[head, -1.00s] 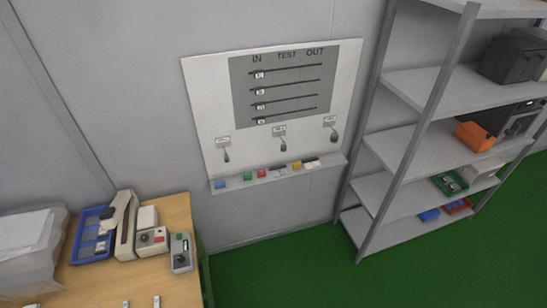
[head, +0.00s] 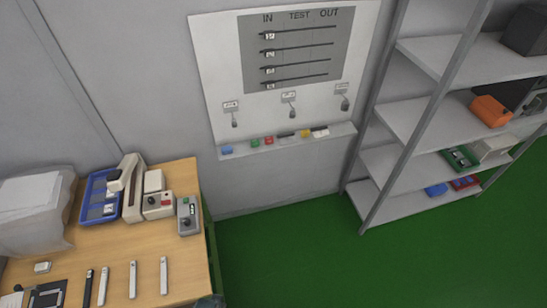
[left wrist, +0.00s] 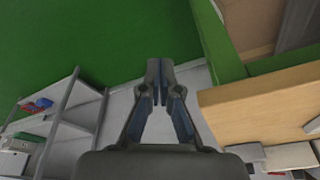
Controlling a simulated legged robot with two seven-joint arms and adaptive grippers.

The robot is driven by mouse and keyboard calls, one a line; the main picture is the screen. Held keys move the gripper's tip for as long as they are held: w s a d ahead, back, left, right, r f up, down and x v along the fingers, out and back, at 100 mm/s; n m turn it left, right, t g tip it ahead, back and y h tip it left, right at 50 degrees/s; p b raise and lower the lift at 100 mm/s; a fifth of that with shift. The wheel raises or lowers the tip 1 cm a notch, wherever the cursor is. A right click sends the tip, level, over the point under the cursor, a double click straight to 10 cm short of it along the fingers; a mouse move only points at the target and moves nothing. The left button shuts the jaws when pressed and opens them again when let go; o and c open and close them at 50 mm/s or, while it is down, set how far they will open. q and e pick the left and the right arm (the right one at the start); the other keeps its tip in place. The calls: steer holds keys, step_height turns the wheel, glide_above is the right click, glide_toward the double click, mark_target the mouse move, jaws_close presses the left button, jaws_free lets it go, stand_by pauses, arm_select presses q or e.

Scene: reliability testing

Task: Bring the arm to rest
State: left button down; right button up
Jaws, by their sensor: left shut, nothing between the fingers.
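My left gripper (left wrist: 160,82) shows in the left wrist view with its two fingertips together and nothing between them. It hangs in free space over the floor beside the wooden table (left wrist: 255,108). In the head view a small dark part at the table's lower right corner may be my arm, but I cannot tell. The right gripper is in neither view.
The table (head: 190,260) holds a blue tray (head: 88,215), grey devices, a control box (head: 188,216) and several light strips. A wall board (head: 215,85) with a ledge hangs behind. A shelf rack (head: 415,130) stands right. Green floor (head: 300,250) between is clear.

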arm_select(q)
steer(key=s+f+g+b, duration=0.1)
steer(key=s+f+b, duration=0.15)
steer(key=f, duration=0.75)
steer(key=s+f+b, duration=0.1)
steer(key=s+f, duration=0.3)
steer(key=f, duration=0.5)
steer(key=s+a+f+b, duration=0.2)
steer(key=s+a+f, duration=0.1)
steer(key=s+f, duration=0.9)
steer(key=shift+s+a+f+g, duration=0.25)
steer(key=shift+s+f+g, duration=0.15)
steer(key=shift+s, duration=0.55)
